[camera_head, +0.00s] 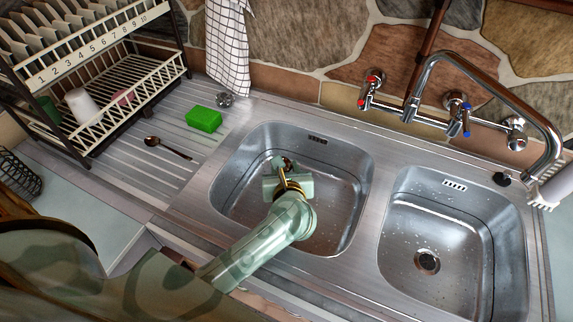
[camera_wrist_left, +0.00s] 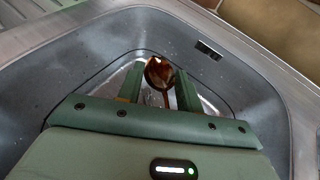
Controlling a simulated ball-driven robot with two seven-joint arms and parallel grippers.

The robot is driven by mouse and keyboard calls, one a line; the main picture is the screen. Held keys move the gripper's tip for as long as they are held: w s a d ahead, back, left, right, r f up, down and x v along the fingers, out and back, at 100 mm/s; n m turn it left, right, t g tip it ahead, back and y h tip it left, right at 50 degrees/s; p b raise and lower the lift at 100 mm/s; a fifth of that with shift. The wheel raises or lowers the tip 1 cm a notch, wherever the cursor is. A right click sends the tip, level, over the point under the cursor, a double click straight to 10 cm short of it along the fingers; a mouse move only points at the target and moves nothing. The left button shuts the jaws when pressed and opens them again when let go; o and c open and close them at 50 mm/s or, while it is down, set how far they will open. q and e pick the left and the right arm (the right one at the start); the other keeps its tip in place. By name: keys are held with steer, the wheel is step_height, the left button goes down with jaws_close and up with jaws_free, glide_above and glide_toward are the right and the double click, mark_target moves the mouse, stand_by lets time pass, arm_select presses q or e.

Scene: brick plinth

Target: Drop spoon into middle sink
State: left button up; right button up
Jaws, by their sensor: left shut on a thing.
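My left gripper (camera_head: 284,170) reaches over the middle sink (camera_head: 345,205), the basin at the centre of the head view. It is shut on a brown spoon (camera_wrist_left: 158,74). In the left wrist view, the spoon's rounded bowl shows between the two green fingers (camera_wrist_left: 160,86), with the sink's walls around it. In the head view the gripper mostly hides the held spoon. I cannot tell whether the spoon touches the sink floor. A second dark spoon (camera_head: 168,148) lies on the ribbed drainboard left of the sink. My right gripper is not in view.
A second basin (camera_head: 427,262) is to the right. A tap (camera_head: 412,107) with red and blue handles stands behind. A green sponge (camera_head: 204,119) lies on the drainboard. A dish rack (camera_head: 143,80) stands at the left, and a checked towel (camera_head: 228,45) hangs behind.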

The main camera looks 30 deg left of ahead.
arm_select(q)
steer(key=o, duration=1)
steer(key=shift+o, duration=0.2)
steer(key=p+v, duration=0.1)
steer(key=v, duration=1.1)
steer(key=shift+p, duration=0.3)
steer(key=shift+f, duration=0.15)
